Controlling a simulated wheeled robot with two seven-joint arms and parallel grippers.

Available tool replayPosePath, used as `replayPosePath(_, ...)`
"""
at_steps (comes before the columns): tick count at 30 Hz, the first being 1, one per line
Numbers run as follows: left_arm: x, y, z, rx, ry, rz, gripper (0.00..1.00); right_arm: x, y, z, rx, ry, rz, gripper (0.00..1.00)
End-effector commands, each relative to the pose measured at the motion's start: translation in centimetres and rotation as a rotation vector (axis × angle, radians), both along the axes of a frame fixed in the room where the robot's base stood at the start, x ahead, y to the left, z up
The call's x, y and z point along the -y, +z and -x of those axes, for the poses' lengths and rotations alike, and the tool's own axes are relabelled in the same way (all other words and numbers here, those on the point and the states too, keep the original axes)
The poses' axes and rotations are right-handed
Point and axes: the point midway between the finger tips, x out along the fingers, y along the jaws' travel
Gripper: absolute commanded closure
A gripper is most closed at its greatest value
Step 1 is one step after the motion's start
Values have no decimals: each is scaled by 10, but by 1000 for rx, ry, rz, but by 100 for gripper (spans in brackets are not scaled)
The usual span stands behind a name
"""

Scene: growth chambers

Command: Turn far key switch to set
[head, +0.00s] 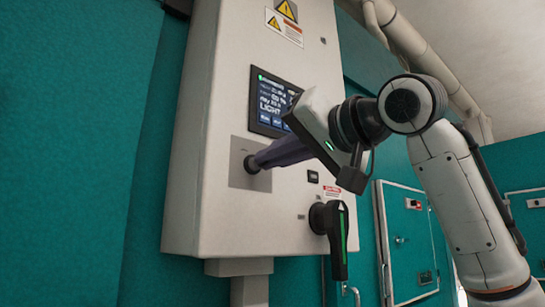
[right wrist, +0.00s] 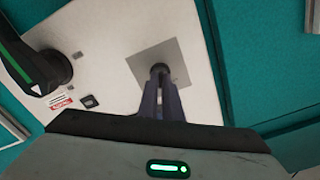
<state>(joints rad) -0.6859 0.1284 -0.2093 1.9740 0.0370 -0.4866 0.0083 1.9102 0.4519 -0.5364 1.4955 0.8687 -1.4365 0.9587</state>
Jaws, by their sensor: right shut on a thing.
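The key switch (head: 249,164) is a small dark round knob on a square grey plate (head: 240,178), low on the front of a white control cabinet (head: 215,100). It also shows in the right wrist view (right wrist: 159,69). My right gripper (head: 262,160) reaches in from the right, its long dark fingers shut on the switch. In the right wrist view the two fingers (right wrist: 161,88) lie close together and end at the knob. The fingertips hide part of the switch, and I cannot read which position it points to. My left gripper is not in view.
A lit display (head: 270,100) sits above the switch, partly behind my right gripper. A large black rotary handle with a green stripe (head: 338,240) hangs at lower right. A small black socket (head: 313,177) is above it. Teal walls stand behind; a white-framed door (head: 405,240) is at right.

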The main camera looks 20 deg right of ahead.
Motion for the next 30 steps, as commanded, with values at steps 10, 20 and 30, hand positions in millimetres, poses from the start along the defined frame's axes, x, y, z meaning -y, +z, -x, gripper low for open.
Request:
replayPosePath(10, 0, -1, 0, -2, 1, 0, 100, 1, 0, 0, 0, -1, -2, 76)
replayPosePath(20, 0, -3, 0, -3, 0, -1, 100, 3, 0, 6, 2, -1, -1, 76)
replayPosePath(30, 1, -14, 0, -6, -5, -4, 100, 24, 0, 65, 4, 0, -2, 76)
